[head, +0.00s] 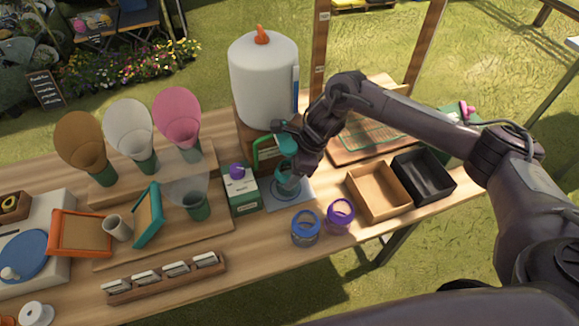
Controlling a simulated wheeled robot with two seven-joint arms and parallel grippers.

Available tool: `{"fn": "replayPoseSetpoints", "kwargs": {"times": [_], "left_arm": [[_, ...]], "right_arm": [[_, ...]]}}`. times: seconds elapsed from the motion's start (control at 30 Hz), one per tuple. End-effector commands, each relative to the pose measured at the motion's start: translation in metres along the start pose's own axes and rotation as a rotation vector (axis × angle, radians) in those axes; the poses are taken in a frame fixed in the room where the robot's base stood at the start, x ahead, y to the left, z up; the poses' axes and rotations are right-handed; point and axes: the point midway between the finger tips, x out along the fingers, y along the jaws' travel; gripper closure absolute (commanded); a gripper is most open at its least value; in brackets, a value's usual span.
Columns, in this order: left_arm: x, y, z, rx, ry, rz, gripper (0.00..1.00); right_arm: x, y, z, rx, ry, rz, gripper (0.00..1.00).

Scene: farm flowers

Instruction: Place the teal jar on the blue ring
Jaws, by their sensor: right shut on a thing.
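The teal jar (287,146) is beneath my right gripper (292,152), in front of the white dispenser. Its teal top shows, and its clear body seems to hang below, partly hidden by the gripper. My right gripper is shut on it. The blue ring (276,192) shows on a pale blue mat (298,200) below the jar. The jar covers part of the ring, and I cannot tell whether it touches the mat. My left gripper is not in view.
A blue-lidded jar (305,224) and a purple-lidded jar (340,213) stand in front of the mat. A green-white box (241,192) is close on the left. The white dispenser (263,80) stands behind. A tan tray (378,191) and a black tray (424,177) lie right.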

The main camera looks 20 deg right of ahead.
Motion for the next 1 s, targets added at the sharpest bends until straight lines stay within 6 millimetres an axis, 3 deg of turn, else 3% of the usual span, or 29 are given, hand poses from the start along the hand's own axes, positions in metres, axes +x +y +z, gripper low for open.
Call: {"fn": "replayPoseSetpoints", "kwargs": {"times": [0.27, 0.3, 0.47, 0.77, 1.0], "left_arm": [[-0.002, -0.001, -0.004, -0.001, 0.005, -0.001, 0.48], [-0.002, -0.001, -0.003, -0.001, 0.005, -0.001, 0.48], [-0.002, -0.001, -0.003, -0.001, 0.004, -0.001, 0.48], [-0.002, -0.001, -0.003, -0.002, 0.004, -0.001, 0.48], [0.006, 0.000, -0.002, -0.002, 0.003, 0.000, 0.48]], "right_arm": [[0.005, 0.000, 0.002, -0.001, -0.001, -0.002, 0.70], [0.005, 0.000, 0.002, -0.001, 0.000, -0.001, 0.40], [0.005, 0.000, 0.002, -0.001, 0.000, -0.001, 0.20], [0.004, -0.001, 0.002, -0.001, 0.000, -0.002, 0.20], [-0.028, -0.002, 0.001, -0.002, -0.001, -0.006, 0.20]]}}
